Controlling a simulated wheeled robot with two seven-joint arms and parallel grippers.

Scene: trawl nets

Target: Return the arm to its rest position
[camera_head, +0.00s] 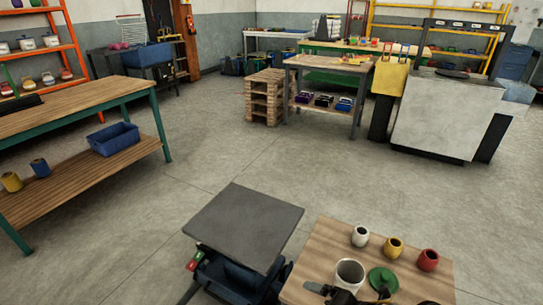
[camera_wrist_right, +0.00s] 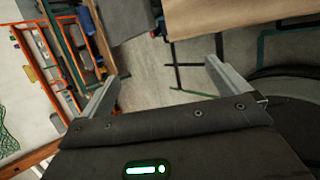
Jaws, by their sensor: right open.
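My right gripper (camera_wrist_right: 160,70) shows in the right wrist view. Its two grey metal fingers stand wide apart, with nothing between them, only the floor and furniture far beyond. The dark gripper body with a lit green-rimmed indicator fills the bottom of that view. In the head view, dark shapes lie at the bottom edge over the small wooden table (camera_head: 318,262); I cannot tell whether they are part of my arm. My left gripper is in neither view.
The small table holds a metal cup (camera_head: 348,272), a green round lid (camera_head: 382,281), and white (camera_head: 360,236), yellow (camera_head: 394,247) and red (camera_head: 428,260) jars. A grey-topped lift cart (camera_head: 243,226) stands beside it. A workbench (camera_head: 75,108) stands left; the middle floor is clear.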

